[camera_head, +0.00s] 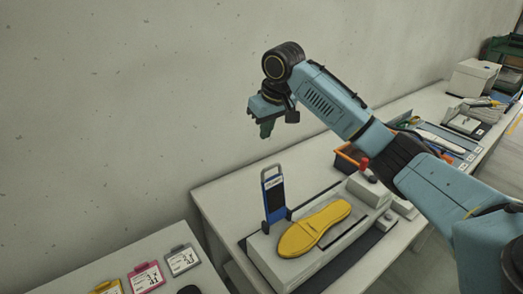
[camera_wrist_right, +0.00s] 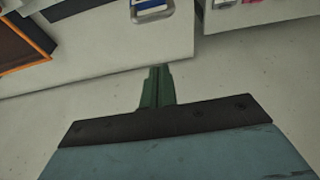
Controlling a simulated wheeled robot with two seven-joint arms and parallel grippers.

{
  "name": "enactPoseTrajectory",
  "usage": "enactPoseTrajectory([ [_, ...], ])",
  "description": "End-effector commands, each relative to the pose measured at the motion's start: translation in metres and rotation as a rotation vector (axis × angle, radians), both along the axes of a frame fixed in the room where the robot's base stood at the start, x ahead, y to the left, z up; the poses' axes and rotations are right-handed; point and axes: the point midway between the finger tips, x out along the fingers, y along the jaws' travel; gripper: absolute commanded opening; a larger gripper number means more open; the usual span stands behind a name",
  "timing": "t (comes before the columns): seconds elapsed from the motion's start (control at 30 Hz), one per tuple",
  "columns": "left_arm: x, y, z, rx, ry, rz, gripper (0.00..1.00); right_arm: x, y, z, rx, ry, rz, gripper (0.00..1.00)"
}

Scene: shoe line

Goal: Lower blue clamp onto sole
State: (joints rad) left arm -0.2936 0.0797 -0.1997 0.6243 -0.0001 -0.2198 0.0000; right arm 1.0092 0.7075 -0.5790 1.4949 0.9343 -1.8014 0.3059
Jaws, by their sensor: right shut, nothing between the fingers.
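The blue clamp (camera_head: 274,197) stands upright at the far left part of a grey fixture (camera_head: 262,250) on the table. It is a blue frame with a dark panel and a white label. A yellow sole (camera_head: 314,228) lies flat on the fixture in front of the clamp, and the clamp is raised clear of it. My right gripper (camera_head: 266,130) is shut and empty, in the air above and behind the clamp. In the right wrist view the green fingers (camera_wrist_right: 157,72) are together. A small blue and white part at the top edge (camera_wrist_right: 150,6) seems to be the clamp. My left gripper is not in view.
A red knob (camera_head: 365,163) on a grey block and an orange-edged bin (camera_head: 348,158) stand right of the sole. Coloured tags (camera_head: 146,277) lie on the left table. A white box (camera_head: 473,77) and tools sit at the far right. A wall is behind.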

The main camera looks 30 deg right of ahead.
Motion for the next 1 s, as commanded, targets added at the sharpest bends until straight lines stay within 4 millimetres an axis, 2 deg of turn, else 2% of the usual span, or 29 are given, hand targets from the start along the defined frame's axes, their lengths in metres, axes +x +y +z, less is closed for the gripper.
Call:
enactPoseTrajectory([
  [0.17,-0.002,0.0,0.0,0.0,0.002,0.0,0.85,0.002,-0.006,0.008,0.005,-0.001,-0.015,0.0],
  [0.4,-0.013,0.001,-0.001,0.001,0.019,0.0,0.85,0.002,-0.005,0.008,0.004,-0.002,-0.013,0.0],
  [0.53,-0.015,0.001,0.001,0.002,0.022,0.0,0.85,0.004,-0.004,0.001,0.004,0.0,-0.013,0.0],
  [0.67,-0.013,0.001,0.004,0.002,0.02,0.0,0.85,0.009,-0.004,-0.017,0.005,0.002,-0.013,0.0],
  [1.0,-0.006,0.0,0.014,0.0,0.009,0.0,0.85,0.029,-0.002,-0.083,0.004,0.001,-0.014,0.0],
])
